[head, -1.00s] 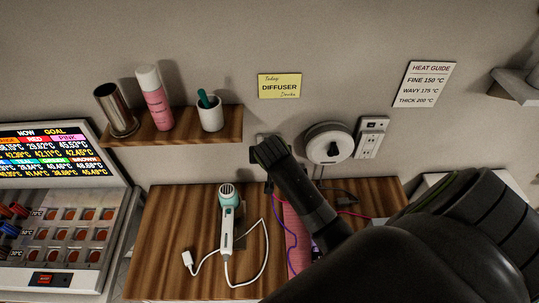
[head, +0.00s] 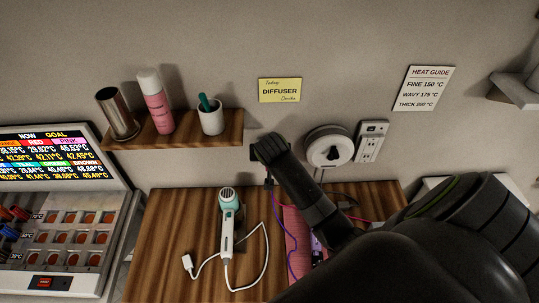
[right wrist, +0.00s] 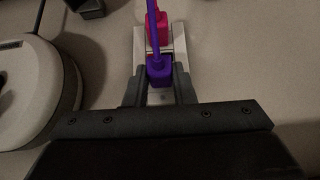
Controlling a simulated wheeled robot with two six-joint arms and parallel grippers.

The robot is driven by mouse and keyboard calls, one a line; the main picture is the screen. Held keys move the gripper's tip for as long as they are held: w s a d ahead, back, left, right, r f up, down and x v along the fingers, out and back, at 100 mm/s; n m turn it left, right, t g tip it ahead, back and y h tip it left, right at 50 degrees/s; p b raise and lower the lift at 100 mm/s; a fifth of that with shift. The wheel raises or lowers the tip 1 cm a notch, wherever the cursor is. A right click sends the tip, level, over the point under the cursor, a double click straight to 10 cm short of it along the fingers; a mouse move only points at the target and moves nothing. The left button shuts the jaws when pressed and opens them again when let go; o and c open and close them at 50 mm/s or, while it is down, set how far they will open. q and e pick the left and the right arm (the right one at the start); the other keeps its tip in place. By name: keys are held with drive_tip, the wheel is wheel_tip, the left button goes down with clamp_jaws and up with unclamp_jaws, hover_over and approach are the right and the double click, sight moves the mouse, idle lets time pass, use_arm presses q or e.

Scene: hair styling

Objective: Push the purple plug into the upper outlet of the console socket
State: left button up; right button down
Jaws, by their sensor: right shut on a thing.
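My right gripper (head: 262,148) is at the wall below the shelf's right end in the head view. In the right wrist view its fingers (right wrist: 159,80) are shut on the purple plug (right wrist: 158,70). The plug is in front of the near end of the white console socket (right wrist: 177,45), lined up with it. I cannot tell whether it touches or is seated. A red plug (right wrist: 162,22) sits at the other end of the socket. In the head view my gripper hides the socket and the purple plug; the purple cord (head: 277,228) hangs below. My left gripper is not in view.
A round white reel (head: 320,151) and another wall outlet (head: 371,142) are right of my gripper. The wooden shelf (head: 185,130) is to the left. A hair dryer (head: 227,222) with a white cord lies on the wooden console (head: 165,230) below.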

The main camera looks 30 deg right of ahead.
drive_tip(key=shift+w+d+r, duration=0.1)
drive_tip(key=shift+w, duration=0.1)
drive_tip(key=c, duration=1.1)
unclamp_jaws()
drive_tip(key=shift+w+d, duration=0.1)
drive_tip(key=shift+c, duration=0.2)
drive_tip(key=shift+s+a+r, duration=0.25)
drive_tip(key=shift+s+r, duration=0.1)
drive_tip(key=shift+s, duration=0.05)
drive_tip(key=b+v, duration=0.2)
drive_tip(key=v, duration=1.4)
drive_tip(key=shift+r, duration=0.1)
